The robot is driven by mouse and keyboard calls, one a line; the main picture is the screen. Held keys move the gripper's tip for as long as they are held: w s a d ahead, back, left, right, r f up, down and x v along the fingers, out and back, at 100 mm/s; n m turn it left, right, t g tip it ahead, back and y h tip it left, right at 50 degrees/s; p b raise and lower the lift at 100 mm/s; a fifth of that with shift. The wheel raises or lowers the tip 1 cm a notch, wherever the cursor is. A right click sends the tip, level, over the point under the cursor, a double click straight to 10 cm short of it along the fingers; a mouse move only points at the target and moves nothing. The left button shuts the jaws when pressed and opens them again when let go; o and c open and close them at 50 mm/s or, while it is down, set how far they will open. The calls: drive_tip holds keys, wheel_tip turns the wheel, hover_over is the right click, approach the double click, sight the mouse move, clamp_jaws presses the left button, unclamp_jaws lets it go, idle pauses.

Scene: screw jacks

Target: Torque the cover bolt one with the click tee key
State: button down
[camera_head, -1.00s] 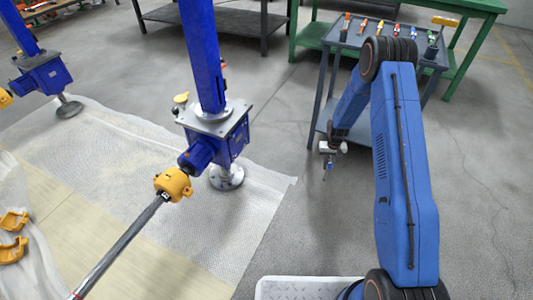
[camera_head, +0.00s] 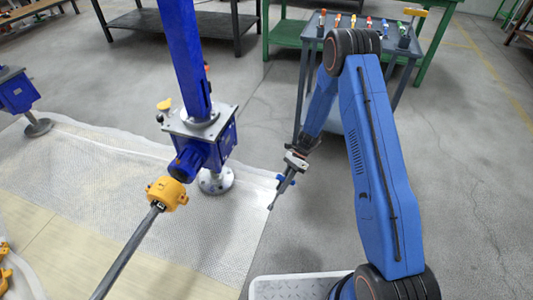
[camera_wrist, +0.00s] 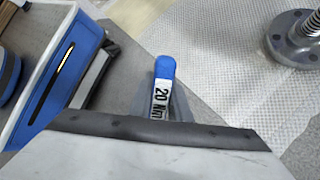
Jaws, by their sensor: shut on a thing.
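My gripper (camera_head: 294,162) is shut on a tool with a blue handle and a slim grey shank (camera_head: 277,195), seen in the head view. It holds the tool tilted over the floor, to the right of the screw jack and apart from it. In the wrist view the blue handle (camera_wrist: 164,72) carries a white label reading "20 Nm"; this appears to be the click tee key. The yellow cover (camera_head: 168,192) sits between the blue jack (camera_head: 203,148) and a long grey shaft (camera_head: 125,255). Its bolts are too small to tell apart.
A grey tool cart (camera_head: 390,70) with several coloured-handled tools stands behind my arm. A green table (camera_head: 283,48) and a dark bench (camera_head: 225,25) are farther back. The jack's round foot (camera_head: 215,182) stands on a pale mat (camera_head: 205,250). Open floor lies between jack and cart.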

drive_tip(key=a+r+m+t+y, duration=0.4)
drive_tip(key=a+r+m+y, duration=0.3)
drive_tip(key=y, duration=0.1)
drive_tip(key=w+r+m+t+y, duration=0.3)
drive_tip(key=w+r+m+t, duration=0.35)
drive_tip(key=t, duration=0.25)
drive_tip(key=w+a+n, duration=0.3)
drive_tip(key=a+n, duration=0.3)
drive_tip(key=n, duration=0.4)
drive_tip(key=shift+a+r, duration=0.2)
drive_tip(key=shift+r, duration=0.2)
drive_tip(key=shift+w+a, duration=0.15)
drive_tip(key=shift+a, duration=0.55)
idle(0.5)
drive_tip(key=shift+m, duration=4.95)
